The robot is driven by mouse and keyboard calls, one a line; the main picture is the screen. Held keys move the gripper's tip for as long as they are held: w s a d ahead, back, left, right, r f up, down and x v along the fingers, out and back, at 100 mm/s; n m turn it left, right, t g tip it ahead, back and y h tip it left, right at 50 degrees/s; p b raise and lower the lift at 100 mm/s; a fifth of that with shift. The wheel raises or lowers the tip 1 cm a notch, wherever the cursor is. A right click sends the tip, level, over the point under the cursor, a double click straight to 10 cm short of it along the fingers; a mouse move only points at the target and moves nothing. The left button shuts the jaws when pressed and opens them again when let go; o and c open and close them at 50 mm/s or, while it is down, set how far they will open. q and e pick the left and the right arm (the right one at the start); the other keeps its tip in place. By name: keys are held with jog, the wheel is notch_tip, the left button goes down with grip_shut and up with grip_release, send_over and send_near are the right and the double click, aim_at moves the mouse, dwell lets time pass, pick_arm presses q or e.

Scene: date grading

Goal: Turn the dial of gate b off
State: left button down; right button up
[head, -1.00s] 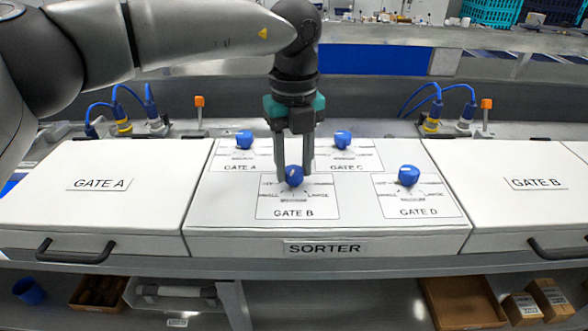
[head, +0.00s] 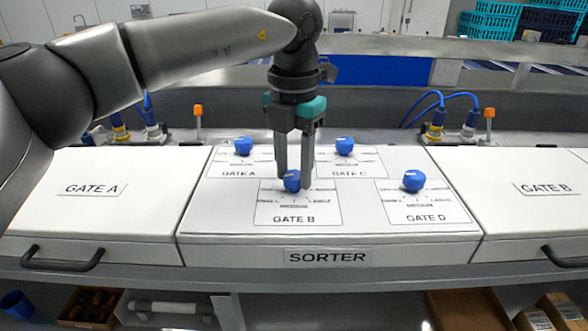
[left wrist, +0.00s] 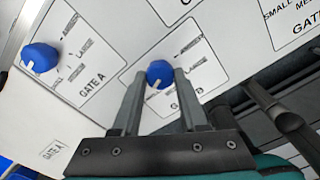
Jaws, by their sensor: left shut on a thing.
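The gate B dial (head: 292,181) is a blue knob on a white plate labelled GATE B (head: 297,219), on the sorter's white lid (head: 230,230). My left gripper (head: 294,187) comes down from above, one finger on each side of this dial, and is shut on it. In the left wrist view the same dial (left wrist: 160,72) sits between the two grey fingertips (left wrist: 160,80). A short white mark shows on the dial; which label it points to is too small to tell. My right gripper is not in view.
Blue dials for gate A (head: 243,146), gate C (head: 345,146) and gate D (head: 414,181) stand close around on the same lid. White gate covers with dark handles flank the sorter. Blue cables and orange-topped posts (head: 489,113) stand behind.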

aim_at(294, 175)
pick_arm(q)
jog(key=shift+r+m, duration=0.1)
jog(key=shift+m, duration=1.8)
jog(key=shift+c, duration=2.2)
grip_release()
notch_tip(294, 175, up, 15)
